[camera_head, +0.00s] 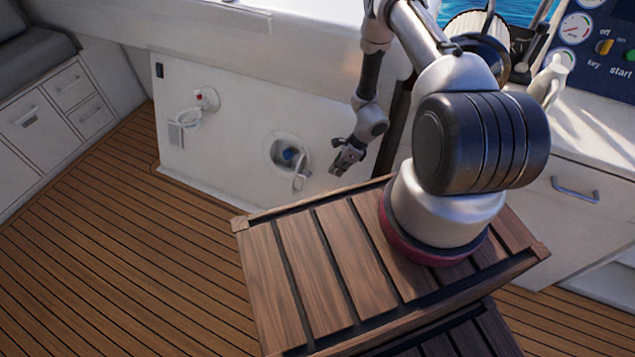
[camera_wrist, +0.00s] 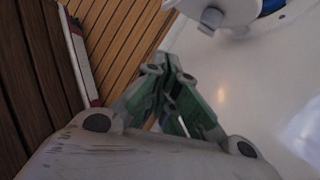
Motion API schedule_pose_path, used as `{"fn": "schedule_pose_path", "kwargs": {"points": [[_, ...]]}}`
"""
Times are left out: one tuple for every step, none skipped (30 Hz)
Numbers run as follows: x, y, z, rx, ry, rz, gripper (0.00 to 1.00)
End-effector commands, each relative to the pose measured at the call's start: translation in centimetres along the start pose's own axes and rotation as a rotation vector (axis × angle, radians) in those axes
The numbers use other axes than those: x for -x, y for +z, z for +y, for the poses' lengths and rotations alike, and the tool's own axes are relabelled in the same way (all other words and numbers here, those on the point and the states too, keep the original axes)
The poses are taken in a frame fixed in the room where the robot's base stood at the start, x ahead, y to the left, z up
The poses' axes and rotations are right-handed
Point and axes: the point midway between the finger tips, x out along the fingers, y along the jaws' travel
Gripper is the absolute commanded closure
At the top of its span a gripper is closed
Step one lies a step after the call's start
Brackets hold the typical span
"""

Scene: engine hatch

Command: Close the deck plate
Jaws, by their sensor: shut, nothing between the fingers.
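The deck plate is a round white fitting (camera_head: 277,150) in the white wall panel, with something blue inside its opening. A thin white part (camera_head: 299,178), seen nearly edge-on, stands out at its lower right and looks like its swung-open cover. My gripper (camera_head: 337,170) is shut and empty, to the right of the deck plate and apart from it. In the wrist view the green fingers (camera_wrist: 172,62) meet at their tips. A white rounded part with a grey-white knob (camera_wrist: 211,19) and some blue shows at the top right edge there, mostly cut off.
My arm stands on a slatted wooden platform (camera_head: 310,265). The helm console (camera_head: 600,60) is at the right, drawers (camera_head: 75,90) at the left. The plank floor (camera_head: 120,240) is clear.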

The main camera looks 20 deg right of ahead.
Motion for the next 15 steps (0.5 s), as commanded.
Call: {"fn": "schedule_pose_path", "kwargs": {"points": [[-0.2,0.0,0.0,-0.01,0.0,0.002,1.0],[-0.4,0.0,0.0,-0.012,0.001,0.002,1.0],[-0.8,0.0,0.1,-0.013,0.002,0.001,1.0],[-1.2,0.0,0.1,-0.012,0.003,0.001,1.0],[-1.6,0.0,0.1,-0.011,0.003,0.001,1.0],[-2.3,0.0,0.1,-0.01,0.004,0.002,1.0],[-2.9,0.0,0.2,-0.01,0.004,0.001,1.0],[-3.5,0.0,0.1,-0.01,0.004,0.001,1.0],[-4.3,0.0,0.2,-0.01,0.005,0.001,1.0],[-5.0,0.0,0.2,-0.009,0.005,0.001,1.0],[-5.7,0.0,0.2,-0.008,0.005,0.001,1.0],[-6.6,0.0,0.2,-0.007,0.005,0.001,1.0],[-7.2,0.0,0.2,-0.008,0.005,0.001,1.0],[-7.9,0.0,0.2,-0.007,0.005,0.001,1.0],[-8.7,0.0,0.2,-0.007,0.005,0.001,1.0]]}}
